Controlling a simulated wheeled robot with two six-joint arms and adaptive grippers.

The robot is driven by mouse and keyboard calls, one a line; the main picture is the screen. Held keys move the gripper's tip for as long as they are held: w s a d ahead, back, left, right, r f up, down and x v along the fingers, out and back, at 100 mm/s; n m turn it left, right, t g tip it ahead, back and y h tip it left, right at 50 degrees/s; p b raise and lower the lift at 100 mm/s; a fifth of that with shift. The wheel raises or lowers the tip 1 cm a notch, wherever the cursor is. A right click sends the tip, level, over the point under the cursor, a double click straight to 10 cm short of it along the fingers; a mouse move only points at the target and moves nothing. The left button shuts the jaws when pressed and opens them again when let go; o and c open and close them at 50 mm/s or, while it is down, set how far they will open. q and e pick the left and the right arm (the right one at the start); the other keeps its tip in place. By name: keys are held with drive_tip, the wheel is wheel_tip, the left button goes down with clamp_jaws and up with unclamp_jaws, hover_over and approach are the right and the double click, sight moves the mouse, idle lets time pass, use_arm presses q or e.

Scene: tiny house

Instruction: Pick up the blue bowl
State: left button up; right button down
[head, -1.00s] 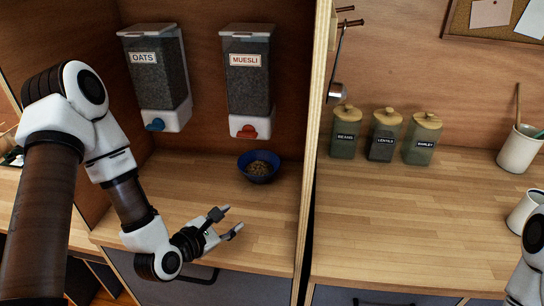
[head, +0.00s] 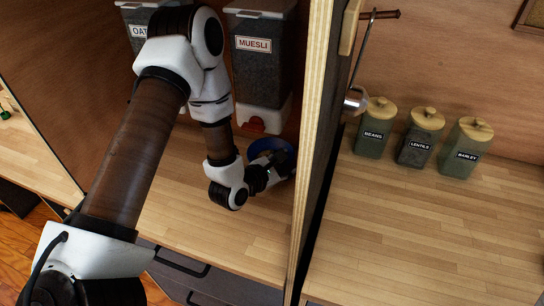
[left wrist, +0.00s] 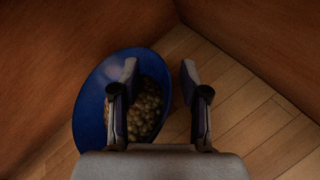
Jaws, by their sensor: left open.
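The blue bowl (head: 284,154) stands on the wooden counter below the muesli dispenser, partly hidden behind my left gripper (head: 283,166). In the left wrist view the bowl (left wrist: 91,108) is left of centre and holds small pale brown pieces. My left gripper (left wrist: 159,75) is open there. Its left finger is over the inside of the bowl, and its right finger is outside the rim, over the counter. The bowl's right rim lies between the fingers. I cannot tell whether either finger touches it. My right gripper is not in view.
The muesli dispenser (head: 261,60) hangs just above the bowl, with the oats dispenser (head: 143,22) to its left. An upright divider panel (head: 312,150) stands close to the right of my left gripper. Beans (head: 375,130), lentils (head: 419,139) and barley (head: 466,150) jars stand beyond it.

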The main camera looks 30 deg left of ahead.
use_arm(q)
drive_tip(key=shift+w+d+f, duration=0.1)
drive_tip(key=shift+w, duration=0.15)
drive_tip(key=shift+s, duration=0.25)
drive_tip(key=shift+c, duration=0.7)
clamp_jaws()
